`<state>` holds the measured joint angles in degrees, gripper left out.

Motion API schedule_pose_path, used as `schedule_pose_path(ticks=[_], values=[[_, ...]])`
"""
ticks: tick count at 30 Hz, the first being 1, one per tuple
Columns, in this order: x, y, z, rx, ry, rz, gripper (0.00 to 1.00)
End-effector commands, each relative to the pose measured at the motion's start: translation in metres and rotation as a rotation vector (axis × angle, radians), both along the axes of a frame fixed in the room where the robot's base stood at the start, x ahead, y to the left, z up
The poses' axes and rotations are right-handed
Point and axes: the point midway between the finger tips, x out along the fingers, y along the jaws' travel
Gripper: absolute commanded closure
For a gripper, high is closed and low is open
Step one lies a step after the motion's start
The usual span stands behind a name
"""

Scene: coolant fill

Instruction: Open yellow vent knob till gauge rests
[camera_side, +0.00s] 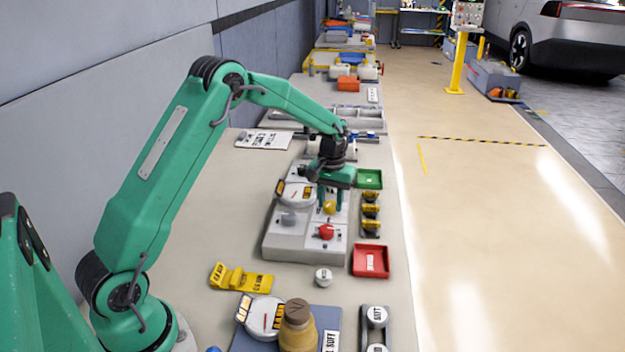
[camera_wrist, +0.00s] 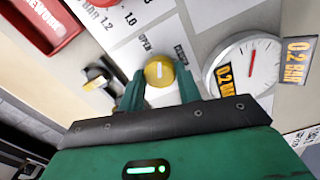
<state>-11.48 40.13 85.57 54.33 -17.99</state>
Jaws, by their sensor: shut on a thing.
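The yellow vent knob (camera_side: 329,207) sits on the grey panel (camera_side: 290,246) in the side view. In the wrist view the yellow knob (camera_wrist: 159,71) has a pale line on its top and stands below the word OPEN. My gripper (camera_wrist: 160,84) has one finger on each side of the knob and is shut on it. In the side view my gripper (camera_side: 331,195) points down at the panel. The gauge (camera_wrist: 246,62) is a white dial with a red needle, beside the knob, with yellow 0.2 BAR labels around it. It shows small in the side view (camera_side: 296,194).
A red knob (camera_side: 326,231) stands on the panel near the yellow one. A red tray (camera_side: 370,261) and a green tray (camera_side: 369,179) lie to the right. A second gauge (camera_side: 264,316) and a tan bottle (camera_side: 297,328) stand in front. Bare bench shows left of the panel.

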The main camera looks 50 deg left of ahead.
Motion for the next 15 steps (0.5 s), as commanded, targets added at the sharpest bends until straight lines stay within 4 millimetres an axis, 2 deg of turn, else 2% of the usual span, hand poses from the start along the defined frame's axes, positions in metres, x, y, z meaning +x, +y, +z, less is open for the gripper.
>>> schedule_pose_path(ticks=[6,15], values=[[0.0003,0.0001,0.0014,0.0,-0.001,0.176,0.89],[0.0002,0.0002,0.0015,0.0,-0.002,0.314,0.89]])
